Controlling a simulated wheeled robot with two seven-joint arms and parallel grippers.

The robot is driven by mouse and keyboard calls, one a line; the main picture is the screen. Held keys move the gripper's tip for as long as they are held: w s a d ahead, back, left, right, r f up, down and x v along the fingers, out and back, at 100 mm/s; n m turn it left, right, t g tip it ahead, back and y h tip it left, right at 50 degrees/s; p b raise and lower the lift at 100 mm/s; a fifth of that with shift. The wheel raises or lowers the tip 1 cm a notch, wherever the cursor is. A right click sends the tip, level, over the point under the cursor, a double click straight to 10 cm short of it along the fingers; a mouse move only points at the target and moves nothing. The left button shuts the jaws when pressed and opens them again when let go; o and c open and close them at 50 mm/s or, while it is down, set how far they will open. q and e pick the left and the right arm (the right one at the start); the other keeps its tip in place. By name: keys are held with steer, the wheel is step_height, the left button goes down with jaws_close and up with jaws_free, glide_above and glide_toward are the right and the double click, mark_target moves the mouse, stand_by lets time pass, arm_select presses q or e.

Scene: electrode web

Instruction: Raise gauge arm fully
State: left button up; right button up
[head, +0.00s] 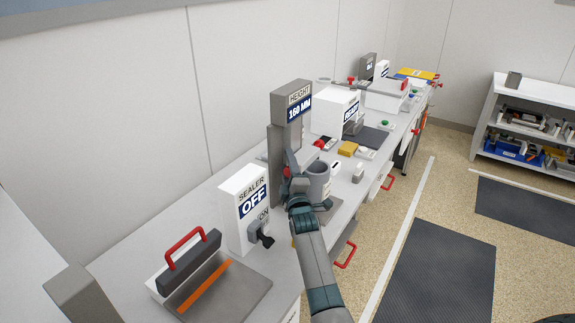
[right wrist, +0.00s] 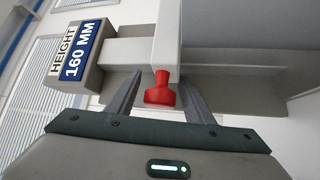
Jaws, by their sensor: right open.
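The height gauge (head: 292,105) is a grey column on the bench, and its display reads 160 MM. The display also shows in the right wrist view (right wrist: 76,52). A red knob (right wrist: 160,90) hangs on the pale gauge arm (right wrist: 167,40). My right gripper (right wrist: 159,78) is open, with one finger on each side of the knob and visible gaps. In the head view my right gripper (head: 293,172) is at the column's front and partly hides the knob and arm. My left gripper is not in view.
A white sealer box (head: 240,210) reading OFF stands nearer on the bench, with a red-handled sealing press (head: 190,255) in front. Other boxes and small items line the bench beyond.

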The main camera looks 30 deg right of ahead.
jaws_close()
step_height(320, 180, up, 5)
steer(key=p, duration=0.2)
steer(key=shift+r+p, duration=0.15)
steer(key=shift+p, duration=0.15)
steer(key=shift+c, duration=0.2)
jaws_free()
steer(key=shift+o, duration=0.2)
steer(key=shift+s+f, duration=0.1)
steer(key=shift+f, duration=0.1)
